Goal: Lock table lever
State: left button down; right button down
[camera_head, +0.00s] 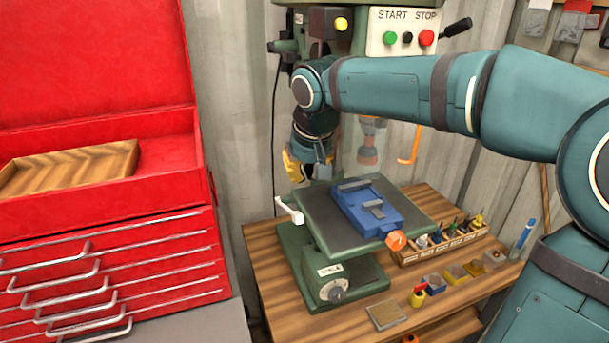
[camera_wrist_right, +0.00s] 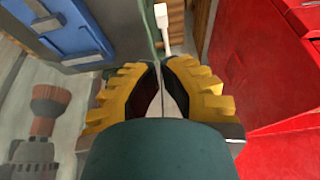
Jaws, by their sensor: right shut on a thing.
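The drill press table (camera_head: 320,222) is a dark plate on a green base, with a blue vise (camera_head: 368,208) on it. A white lever (camera_head: 289,210) sticks out from its left side. The lever also shows in the right wrist view (camera_wrist_right: 163,25), beyond my fingertips. My right gripper (camera_head: 297,178) reaches down behind the table's back left corner, near the column. I cannot tell whether this belongs to a lever. My left gripper is out of view.
A red tool chest (camera_head: 100,220) stands close on the left, with a wooden tray (camera_head: 70,170) inside. A tool rack (camera_head: 440,246) and small bins (camera_head: 455,274) stand right of the press. The START/STOP panel (camera_head: 403,35) is above. My right arm crosses above the table.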

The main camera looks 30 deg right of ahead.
jog(key=shift+w+d+r+b, duration=0.3)
jog(key=shift+w+r+b, duration=0.3)
jog(key=shift+r+b, duration=0.05)
jog(key=shift+w+d+r+b, duration=0.3)
jog(key=shift+w+r+b, duration=0.25)
jog(key=shift+r+b, duration=0.05)
jog(key=s+a+f+b+x, duration=0.1)
jog(key=s+b+x, duration=0.1)
jog(key=x, duration=1.1)
jog(key=shift+s+d, duration=0.2)
jog(key=shift+r, duration=0.1)
